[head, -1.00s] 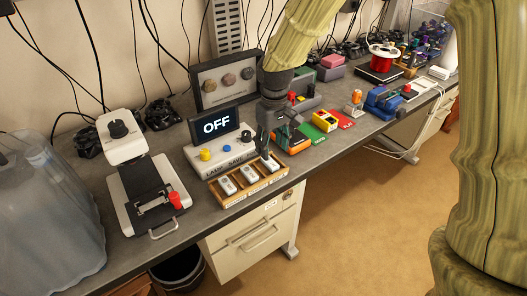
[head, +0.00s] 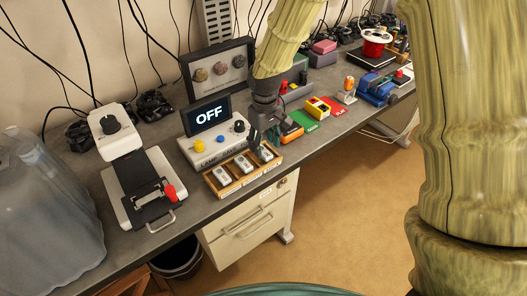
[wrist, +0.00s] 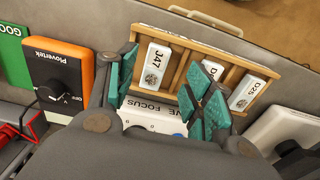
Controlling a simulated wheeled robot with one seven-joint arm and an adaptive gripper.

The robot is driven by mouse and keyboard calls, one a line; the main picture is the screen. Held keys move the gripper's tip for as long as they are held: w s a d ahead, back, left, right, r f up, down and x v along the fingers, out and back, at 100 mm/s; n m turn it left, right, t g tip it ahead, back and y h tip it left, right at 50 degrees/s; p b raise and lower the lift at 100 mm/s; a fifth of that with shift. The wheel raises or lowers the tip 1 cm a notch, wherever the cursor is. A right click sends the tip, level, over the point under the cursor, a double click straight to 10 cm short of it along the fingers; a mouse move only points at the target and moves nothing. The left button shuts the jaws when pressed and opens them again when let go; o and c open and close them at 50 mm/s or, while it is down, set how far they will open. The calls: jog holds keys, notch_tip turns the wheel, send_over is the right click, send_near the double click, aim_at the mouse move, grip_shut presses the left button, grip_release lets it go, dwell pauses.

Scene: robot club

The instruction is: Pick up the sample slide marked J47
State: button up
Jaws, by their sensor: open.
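The slide marked J47 (wrist: 155,66) is a white piece with a dark label. It lies in an end compartment of the wooden tray (wrist: 178,34) in the wrist view. In the head view it is at the tray's right end (head: 265,154), partly hidden by my gripper. My gripper (wrist: 163,84) is open and empty. Its teal-padded fingers stand on either side of J47's near end in the wrist view, with a gap to the slide. The head view shows my gripper (head: 262,142) pointing down over the tray's right end.
Two other slides (wrist: 246,92) lie in the neighbouring compartments. The lamp and focus control box (head: 214,147) stands right behind the tray. An orange Plovertek meter (wrist: 58,80) is beside my gripper. A microscope-like device (head: 140,180) stands to the left.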

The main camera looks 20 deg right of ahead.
aim_at(266, 153)
jog(key=f, duration=0.1)
jog(key=f+p, duration=0.1)
jog(key=shift+w+d+f, duration=0.1)
jog(key=shift+d+f, duration=0.2)
jog(key=shift+f, duration=0.65)
jog(key=shift+c, duration=0.4)
jog(key=c, duration=1)
